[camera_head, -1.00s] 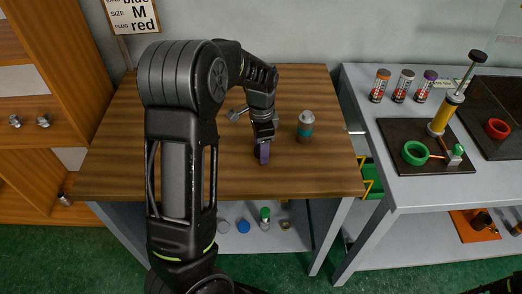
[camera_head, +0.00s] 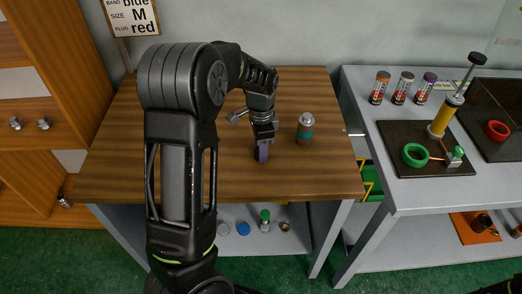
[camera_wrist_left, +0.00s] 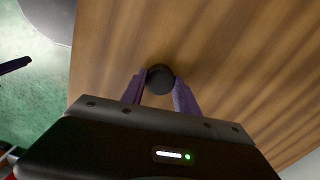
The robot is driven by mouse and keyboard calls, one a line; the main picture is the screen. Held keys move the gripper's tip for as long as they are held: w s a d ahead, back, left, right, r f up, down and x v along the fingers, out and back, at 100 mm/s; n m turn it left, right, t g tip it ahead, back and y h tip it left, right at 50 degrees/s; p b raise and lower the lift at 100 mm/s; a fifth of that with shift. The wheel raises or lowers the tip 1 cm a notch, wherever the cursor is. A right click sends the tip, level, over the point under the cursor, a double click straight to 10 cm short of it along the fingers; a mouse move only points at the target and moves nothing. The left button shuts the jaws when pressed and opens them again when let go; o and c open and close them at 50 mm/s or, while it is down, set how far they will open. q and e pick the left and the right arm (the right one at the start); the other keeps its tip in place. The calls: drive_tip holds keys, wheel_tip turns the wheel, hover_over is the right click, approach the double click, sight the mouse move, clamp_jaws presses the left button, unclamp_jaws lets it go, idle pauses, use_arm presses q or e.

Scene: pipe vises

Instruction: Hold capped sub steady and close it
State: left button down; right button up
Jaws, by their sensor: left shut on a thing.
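A grey capped cylinder with a teal band (camera_head: 305,130) stands upright on the wooden table, just right of my left gripper. My left gripper (camera_head: 262,153) reaches down over the table with its purple fingers low. In the left wrist view, the fingers are shut on a dark round-ended piece (camera_wrist_left: 160,79). Its lower part is hidden, and I cannot tell what it belongs to. A metal fitting with a bar (camera_head: 236,116) shows behind the gripper, mostly covered by my arm.
The wooden table (camera_head: 330,180) is clear at its front right. The grey bench (camera_head: 365,100) on the right carries several banded cylinders and a dark mat (camera_head: 390,130) with a green ring (camera_head: 414,155). A sign (camera_head: 131,16) reads blue, M, red.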

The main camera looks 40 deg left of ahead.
use_arm(q)
wheel_tip(320, 180, up, 10)
drive_tip(key=b, duration=0.1)
idle(0.4)
idle(0.4)
